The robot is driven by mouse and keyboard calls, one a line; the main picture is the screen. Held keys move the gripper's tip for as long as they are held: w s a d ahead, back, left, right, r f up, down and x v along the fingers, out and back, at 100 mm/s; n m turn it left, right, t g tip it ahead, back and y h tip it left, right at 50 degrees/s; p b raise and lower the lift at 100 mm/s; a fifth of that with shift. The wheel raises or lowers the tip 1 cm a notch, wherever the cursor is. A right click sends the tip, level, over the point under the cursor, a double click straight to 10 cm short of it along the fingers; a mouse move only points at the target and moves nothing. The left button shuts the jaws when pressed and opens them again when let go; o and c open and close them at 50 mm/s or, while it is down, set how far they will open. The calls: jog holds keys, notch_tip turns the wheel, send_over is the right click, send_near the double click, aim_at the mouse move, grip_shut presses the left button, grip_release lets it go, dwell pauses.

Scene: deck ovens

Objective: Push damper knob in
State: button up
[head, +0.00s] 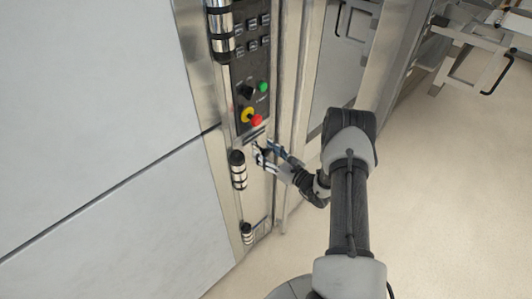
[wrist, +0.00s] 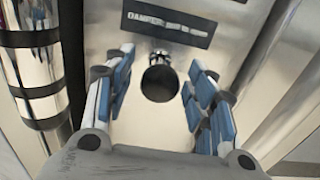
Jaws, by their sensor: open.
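The damper knob (wrist: 160,82) shows in the wrist view as a dark, round-ended knob on a shiny stem, standing out from the steel panel. A dark label (wrist: 167,26) reading "DAMPER" and smaller text sits just above it. My gripper (wrist: 160,99) is open, with one blue-padded finger on each side of the knob and visible gaps between. Whether it touches the knob end-on I cannot tell. In the head view my gripper (head: 264,153) is at the lower part of the control panel, and it hides most of the knob.
Chrome hinges (head: 238,170) run along the left. Floor (head: 460,200) at right is clear.

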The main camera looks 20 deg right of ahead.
jog(key=shift+s, duration=0.1)
jog(key=v, duration=1.2)
jog(key=shift+a, duration=0.1)
